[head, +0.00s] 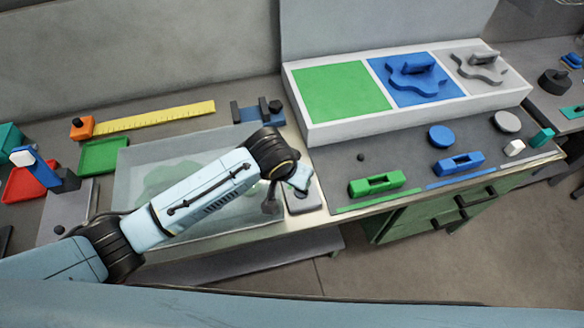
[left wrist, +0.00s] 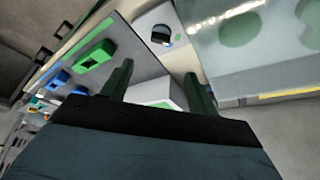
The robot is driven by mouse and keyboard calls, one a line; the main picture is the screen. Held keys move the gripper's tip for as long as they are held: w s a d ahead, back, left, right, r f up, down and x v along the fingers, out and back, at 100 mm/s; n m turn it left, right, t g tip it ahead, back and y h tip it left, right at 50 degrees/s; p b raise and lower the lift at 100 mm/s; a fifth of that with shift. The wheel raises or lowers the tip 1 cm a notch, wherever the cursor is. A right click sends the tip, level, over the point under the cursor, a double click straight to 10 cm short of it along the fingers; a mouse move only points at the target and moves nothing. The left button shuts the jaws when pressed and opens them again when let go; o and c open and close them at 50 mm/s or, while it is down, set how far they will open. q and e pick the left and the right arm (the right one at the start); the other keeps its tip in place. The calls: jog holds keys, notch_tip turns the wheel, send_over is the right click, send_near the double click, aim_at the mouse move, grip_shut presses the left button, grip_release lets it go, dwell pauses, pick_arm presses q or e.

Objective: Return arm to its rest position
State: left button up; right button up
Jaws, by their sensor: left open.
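My left arm (head: 200,200) reaches in from the left across the translucent sheet, with its wrist bent down near the bench's front edge. The grey block with a dark round part (left wrist: 160,35) lies beyond the fingertips there. My right gripper is in neither view.
A white tray (head: 408,118) with green, blue and grey panels stands at the back. A green holder (head: 377,184) and a blue holder (head: 458,164) lie right of the gripper. A translucent sheet (head: 140,185), yellow ruler (head: 155,117) and red tray (head: 28,184) lie left.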

pick_arm(q)
jog(key=s+a+r+n+y, duration=0.2)
jog(key=s+a+n, duration=0.1)
jog(key=s+a, duration=1.8)
notch_tip(320, 180, down, 31)
jog(key=s+d+g+b, duration=0.2)
jog(key=b, duration=0.7)
jog(key=s+a+f+b, duration=0.1)
jog(key=s+f+b, duration=0.3)
jog(key=s+f, duration=0.4)
jog(key=s+a+f+g+b, duration=0.1)
jog(key=s+f+b, duration=0.3)
jog(key=f, duration=1.3)
jog(key=s+a, duration=0.1)
jog(key=s, duration=0.3)
jog(key=shift+s+a+f+b, duration=0.15)
jog(key=shift+s+f+b, duration=0.2)
